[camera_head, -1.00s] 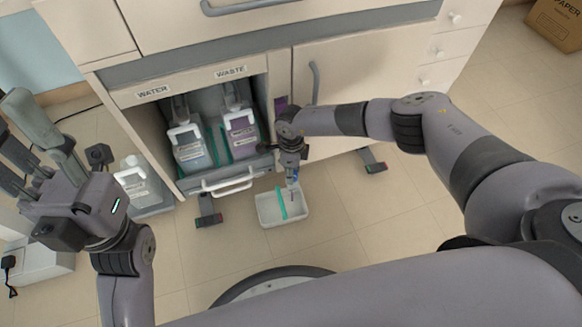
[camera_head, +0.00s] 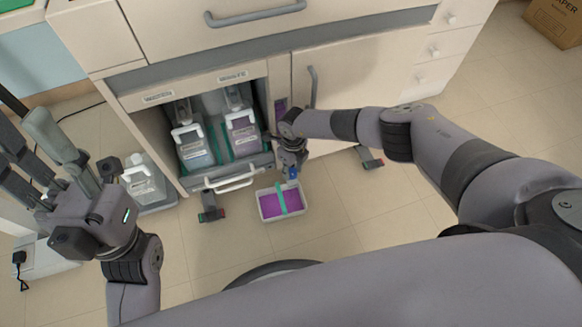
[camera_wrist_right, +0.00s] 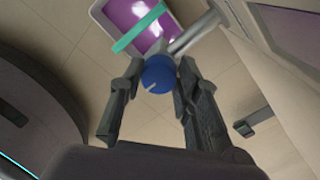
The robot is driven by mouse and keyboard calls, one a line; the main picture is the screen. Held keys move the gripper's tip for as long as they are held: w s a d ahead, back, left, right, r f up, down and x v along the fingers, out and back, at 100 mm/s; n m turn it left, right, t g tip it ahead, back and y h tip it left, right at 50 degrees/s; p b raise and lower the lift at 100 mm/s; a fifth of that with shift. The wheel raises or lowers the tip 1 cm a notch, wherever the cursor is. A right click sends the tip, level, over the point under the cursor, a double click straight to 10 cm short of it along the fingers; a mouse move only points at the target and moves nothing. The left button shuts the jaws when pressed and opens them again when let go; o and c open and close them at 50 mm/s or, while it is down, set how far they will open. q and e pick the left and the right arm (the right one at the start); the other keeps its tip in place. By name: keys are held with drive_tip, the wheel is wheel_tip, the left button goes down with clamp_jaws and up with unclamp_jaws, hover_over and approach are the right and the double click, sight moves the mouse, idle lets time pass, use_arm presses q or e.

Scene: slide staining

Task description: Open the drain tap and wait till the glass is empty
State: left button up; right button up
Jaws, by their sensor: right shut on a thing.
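The drain tap has a round blue knob (camera_wrist_right: 158,75) with a white mark and a grey pipe beside it. My right gripper (camera_head: 291,172) is shut on this knob, with one finger on each side in the right wrist view (camera_wrist_right: 159,72). A shallow white tray (camera_head: 263,214) with a teal strip across it stands on the floor below; it holds purple liquid. A purple upright panel (camera_head: 281,106), perhaps the glass, shows at the cabinet edge; its level is unclear. My left gripper (camera_head: 20,112) is at the left, fingers spread and empty.
The cabinet holds a WATER bottle (camera_head: 193,153) and a purple-labelled WASTE bottle (camera_head: 242,133) behind a white handle (camera_head: 230,182). Another white bottle (camera_head: 145,180) stands on the floor at left.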

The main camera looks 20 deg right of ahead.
sight(292, 169)
drive_tip(key=shift+c, duration=0.2)
drive_tip(key=o, duration=1.2)
drive_tip(key=r, duration=1.2)
drive_tip(key=shift+w+d, duration=0.2)
drive_tip(key=shift+d, duration=0.1)
drive_tip(key=shift+a, duration=0.1)
